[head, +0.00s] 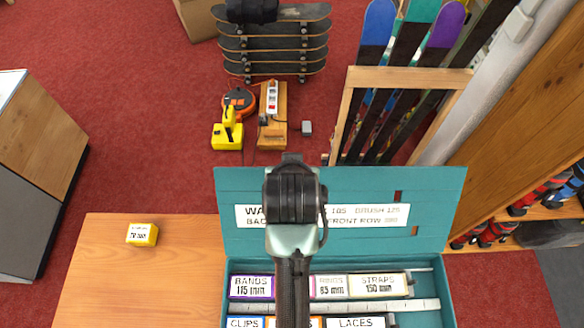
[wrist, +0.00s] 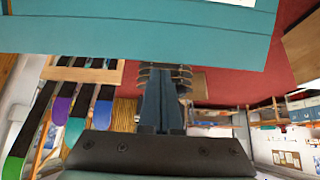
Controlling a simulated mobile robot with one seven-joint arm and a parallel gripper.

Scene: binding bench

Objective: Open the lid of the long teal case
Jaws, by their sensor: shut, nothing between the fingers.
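The long teal case (head: 448,290) stands on the wooden bench with its inside showing. Its teal lid (head: 440,190) is open, swung up and back at the far side, with white printed labels on its inner face. The lid also fills the top of the wrist view (wrist: 130,35). My gripper (wrist: 165,75) is shut and empty, its fingers together, close to the lid. In the head view my arm hides the middle of the lid and part of the case, and the fingers are mostly hidden. I cannot tell whether they touch the lid.
Labelled boxes, including bands (head: 251,287) and straps (head: 378,286), lie inside the case. A small yellow box (head: 142,235) sits on the bench (head: 130,285) at left, with bare wood around it. A ski rack (head: 345,120) and stacked skateboards (head: 272,45) stand beyond.

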